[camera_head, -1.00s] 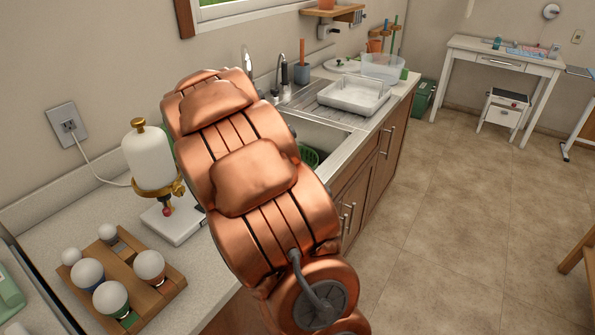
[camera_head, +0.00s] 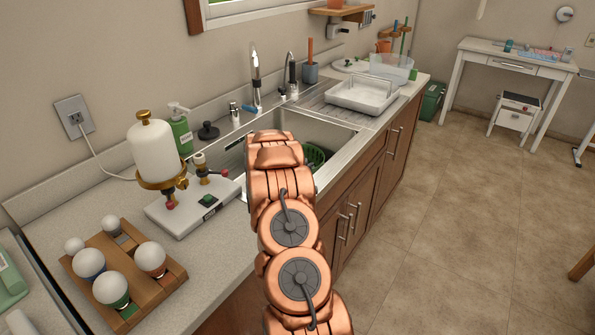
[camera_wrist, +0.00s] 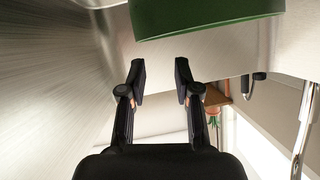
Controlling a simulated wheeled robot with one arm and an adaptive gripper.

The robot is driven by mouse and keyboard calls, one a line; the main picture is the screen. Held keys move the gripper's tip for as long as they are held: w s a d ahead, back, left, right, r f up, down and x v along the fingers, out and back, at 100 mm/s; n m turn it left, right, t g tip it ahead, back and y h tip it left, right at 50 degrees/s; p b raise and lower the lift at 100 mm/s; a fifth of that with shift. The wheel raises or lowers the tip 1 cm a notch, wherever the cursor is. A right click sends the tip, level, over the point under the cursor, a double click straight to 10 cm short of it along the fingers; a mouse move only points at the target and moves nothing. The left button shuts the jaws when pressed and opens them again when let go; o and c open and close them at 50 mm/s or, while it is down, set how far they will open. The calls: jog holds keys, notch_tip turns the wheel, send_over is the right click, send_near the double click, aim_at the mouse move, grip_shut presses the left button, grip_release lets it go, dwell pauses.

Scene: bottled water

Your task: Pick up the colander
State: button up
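The green colander (camera_head: 316,156) sits in the metal sink (camera_head: 345,132), partly hidden behind my copper arm in the head view. In the wrist view, a broad green wall of the colander (camera_wrist: 208,18) fills the top middle, cut off by the picture edge. My gripper (camera_wrist: 160,78) is open and empty, its two black fingertips apart just below the green wall in that picture. I see no contact between the fingers and the colander. The gripper is hidden in the head view.
Faucets (camera_head: 255,75) stand behind the sink, and one shows at the right of the wrist view (camera_wrist: 304,125). A white tray (camera_head: 362,94) lies right of the sink. A scale (camera_head: 190,208) and a wooden bulb rack (camera_head: 130,268) occupy the left counter.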

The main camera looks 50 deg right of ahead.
jog(key=shift+m+g, duration=0.4)
jog(key=shift+s+f+p+x, duration=0.15)
jog(key=shift+s+p+x, duration=0.3)
jog(key=shift+x, duration=1.1)
jog(key=shift+s+f+p+x, duration=0.15)
jog(key=shift+p+x, duration=0.4)
jog(key=shift+x, duration=0.95)
jog(key=shift+s+f+p+x, duration=0.1)
jog(key=shift+s+p+x, duration=0.35)
jog(key=shift+x, duration=1.1)
grip_shut()
